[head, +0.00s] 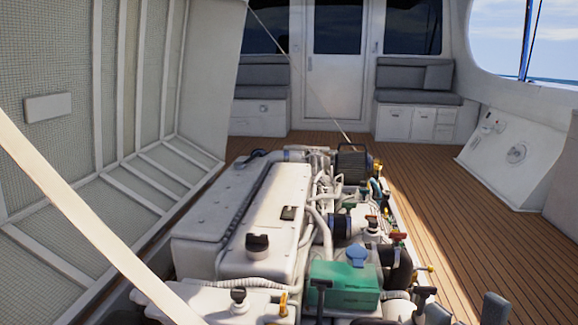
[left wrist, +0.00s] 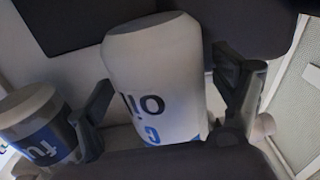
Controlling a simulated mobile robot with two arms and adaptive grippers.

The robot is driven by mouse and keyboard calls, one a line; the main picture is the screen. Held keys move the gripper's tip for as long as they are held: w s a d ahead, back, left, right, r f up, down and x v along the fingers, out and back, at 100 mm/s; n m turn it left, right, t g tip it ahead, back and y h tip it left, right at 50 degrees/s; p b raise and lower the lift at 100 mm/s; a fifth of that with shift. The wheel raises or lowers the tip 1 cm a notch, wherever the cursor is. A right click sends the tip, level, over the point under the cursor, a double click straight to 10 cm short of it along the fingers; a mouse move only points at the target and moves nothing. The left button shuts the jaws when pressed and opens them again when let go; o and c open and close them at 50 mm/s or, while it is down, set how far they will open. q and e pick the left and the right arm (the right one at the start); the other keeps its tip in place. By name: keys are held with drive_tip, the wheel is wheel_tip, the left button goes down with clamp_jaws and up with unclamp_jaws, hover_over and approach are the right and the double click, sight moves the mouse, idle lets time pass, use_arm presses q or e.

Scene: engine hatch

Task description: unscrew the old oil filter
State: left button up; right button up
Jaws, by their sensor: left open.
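The oil filter (left wrist: 155,70) is a white cylinder with a partly seen "oil" label that reads upside down, in the middle of the left wrist view. My left gripper (left wrist: 165,95) is open, with one dark finger on each side of the filter. Narrow gaps show beside the filter, and I cannot tell whether either finger touches it. The filter's lower end is hidden behind the dark gripper body. In the head view I cannot make out the filter or my left gripper.
A second white canister (left wrist: 38,125) marked "fu" stands close beside the left finger. Dark parts crowd the filter's top. In the head view the white engine (head: 265,215) fills the middle, with a green box (head: 343,285) in front. Wooden deck (head: 440,220) is clear at right.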

use_arm(q)
drive_tip(key=shift+n+y, duration=0.6)
drive_tip(key=shift+y, duration=0.3)
drive_tip(key=shift+d+y, duration=0.1)
drive_tip(key=shift+y, duration=0.3)
